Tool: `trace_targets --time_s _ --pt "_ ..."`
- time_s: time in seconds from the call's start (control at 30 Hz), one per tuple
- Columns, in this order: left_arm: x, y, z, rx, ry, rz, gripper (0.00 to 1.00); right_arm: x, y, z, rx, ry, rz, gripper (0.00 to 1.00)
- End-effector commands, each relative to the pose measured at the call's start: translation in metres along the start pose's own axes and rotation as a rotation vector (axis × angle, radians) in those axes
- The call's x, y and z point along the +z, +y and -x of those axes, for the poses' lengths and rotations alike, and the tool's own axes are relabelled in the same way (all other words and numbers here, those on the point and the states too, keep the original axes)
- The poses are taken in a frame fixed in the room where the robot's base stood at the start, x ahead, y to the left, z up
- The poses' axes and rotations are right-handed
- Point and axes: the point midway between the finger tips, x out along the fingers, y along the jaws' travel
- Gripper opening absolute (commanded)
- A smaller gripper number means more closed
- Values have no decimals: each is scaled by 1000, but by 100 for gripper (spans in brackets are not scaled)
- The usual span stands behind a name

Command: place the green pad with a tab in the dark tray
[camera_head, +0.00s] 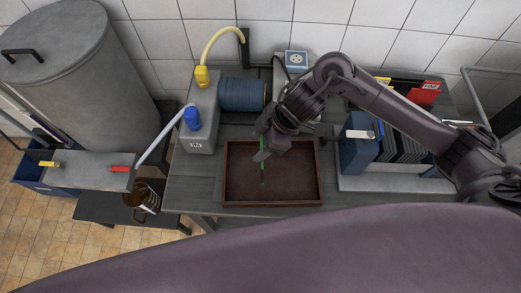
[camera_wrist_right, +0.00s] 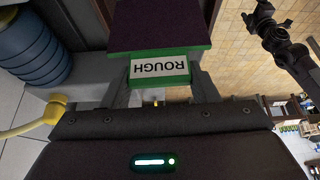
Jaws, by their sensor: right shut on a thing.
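My right gripper (camera_head: 262,151) is shut on the green pad's tab, above the dark tray. In the right wrist view the fingers (camera_wrist_right: 160,88) close on both sides of the green tab, which has a white label reading "ROUGH". The green pad (camera_wrist_right: 155,27) has a dark purplish face with a thin green edge. In the head view the pad (camera_head: 263,165) shows almost edge-on as a thin strip, hanging down over the tray. The dark tray (camera_head: 225,178) is a shallow brown box on the grey table, otherwise empty. Whether the pad touches its floor is unclear. My left gripper is not in view.
A blue ribbed roll (camera_head: 243,95) and a grey box with a yellow-capped hose (camera_head: 202,78) stand behind left of the tray. A rack of dark panels (camera_head: 400,146) and a blue box (camera_head: 358,150) stand to the right. A large grey drum (camera_head: 80,75) is far left.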

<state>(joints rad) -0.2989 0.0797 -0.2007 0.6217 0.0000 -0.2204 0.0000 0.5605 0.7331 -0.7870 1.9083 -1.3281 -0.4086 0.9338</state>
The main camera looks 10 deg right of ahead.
Motion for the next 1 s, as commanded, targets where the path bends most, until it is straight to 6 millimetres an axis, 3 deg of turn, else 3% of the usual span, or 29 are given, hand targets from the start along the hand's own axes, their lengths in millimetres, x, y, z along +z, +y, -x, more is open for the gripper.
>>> trace_targets --time_s 0.4,0.77,0.8,0.97,1.0 --pt "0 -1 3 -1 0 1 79 22 -1 -42 -1 -1 -1 15" --pt "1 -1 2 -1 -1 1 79 23 0 -46 0 0 0 15" --pt "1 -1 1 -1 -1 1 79 24 0 -47 0 0 0 55" --pt "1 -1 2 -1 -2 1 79 23 0 -46 0 0 0 76" --pt "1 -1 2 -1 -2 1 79 23 0 -46 0 0 0 76"
